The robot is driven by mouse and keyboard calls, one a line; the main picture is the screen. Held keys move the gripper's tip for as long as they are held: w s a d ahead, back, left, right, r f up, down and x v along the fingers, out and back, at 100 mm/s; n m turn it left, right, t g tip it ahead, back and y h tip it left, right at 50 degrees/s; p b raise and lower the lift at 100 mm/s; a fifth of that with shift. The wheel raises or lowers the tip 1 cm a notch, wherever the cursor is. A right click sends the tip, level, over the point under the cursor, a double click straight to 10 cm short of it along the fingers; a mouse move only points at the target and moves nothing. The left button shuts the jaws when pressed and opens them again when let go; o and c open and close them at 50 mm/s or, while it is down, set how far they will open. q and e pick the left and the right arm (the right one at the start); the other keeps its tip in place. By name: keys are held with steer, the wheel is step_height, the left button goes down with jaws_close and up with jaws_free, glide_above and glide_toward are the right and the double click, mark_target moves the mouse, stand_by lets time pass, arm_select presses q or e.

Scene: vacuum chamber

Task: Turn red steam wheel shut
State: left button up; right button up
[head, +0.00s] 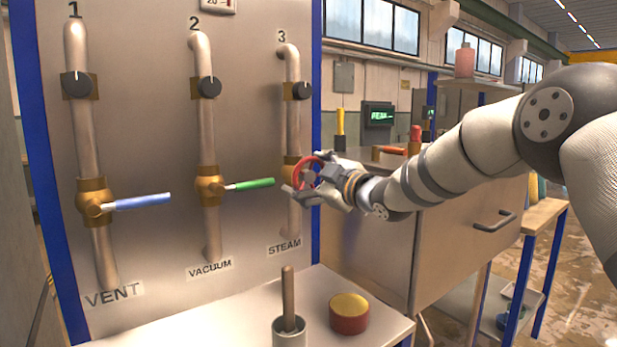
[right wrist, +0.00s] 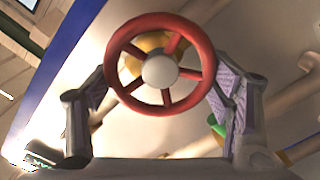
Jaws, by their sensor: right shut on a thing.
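The red steam wheel (head: 301,172) sits on pipe 3, above the STEAM label, on the metal panel. My right gripper (head: 312,182) is at the wheel, reaching in from the right. In the right wrist view the red wheel (right wrist: 160,64) faces the camera, with spokes, a pale hub and brass behind it. The fingers of my right gripper (right wrist: 162,95) stand on either side of the wheel, their pads against its rim. The gripper is shut on the wheel. My left gripper is not in view.
A blue lever (head: 143,201) on the VENT pipe and a green lever (head: 249,185) on the VACUUM pipe point right. A white shelf below holds a cup with a rod (head: 288,305) and a red-yellow round block (head: 349,313). A metal cabinet (head: 450,235) stands to the right.

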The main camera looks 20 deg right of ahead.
steer(key=m, duration=0.6)
steer(key=shift+w+d+r, duration=0.1)
steer(key=shift+d+r, duration=0.1)
steer(key=m, duration=0.5)
steer(key=shift+d+r, duration=0.1)
steer(key=shift+d, duration=0.05)
steer(key=shift+r+m, duration=0.1)
steer(key=shift+m, duration=0.3)
steer(key=o, duration=1.2)
steer(key=shift+w, duration=0.1)
steer(key=shift+f, duration=0.2)
steer(key=v, duration=1.2)
